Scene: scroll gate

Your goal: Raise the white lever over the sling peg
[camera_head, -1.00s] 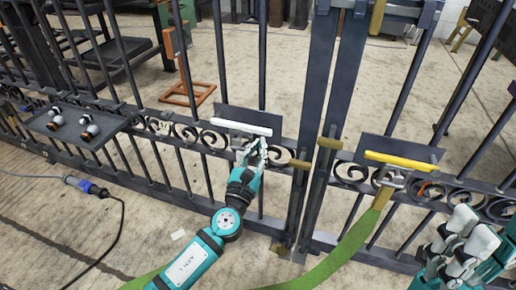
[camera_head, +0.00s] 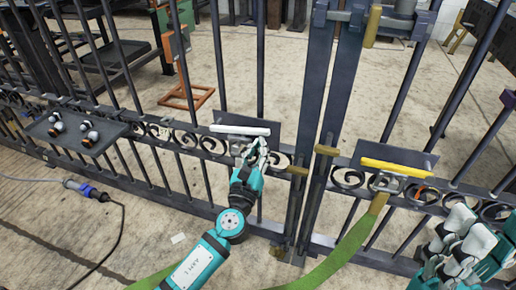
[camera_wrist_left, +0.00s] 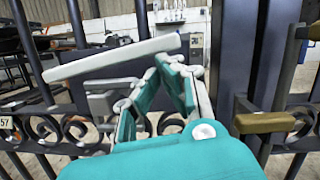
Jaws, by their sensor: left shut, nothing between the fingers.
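The white lever (camera_head: 240,130) is a pale bar in front of a dark plate on the left gate leaf. In the left wrist view the white lever (camera_wrist_left: 110,60) slants up to the right. My left gripper (camera_head: 261,142) is shut and empty, just below the lever's right end. In the wrist view its fingertips (camera_wrist_left: 165,62) meet close under that end; I cannot tell whether they touch it. A grey bracket (camera_wrist_left: 105,100) shows below the lever. I cannot make out the sling peg. My right gripper (camera_head: 465,240) is partly in view at lower right, its jaw state unclear.
A green sling (camera_head: 345,245) runs up to a metal shackle (camera_head: 387,182) below a yellow lever (camera_head: 398,167) on the right leaf. Dark gate posts (camera_head: 330,110) and brass-coloured latch parts (camera_head: 327,151) stand right of my left gripper. A shelf (camera_head: 75,130) with small knobs is at left.

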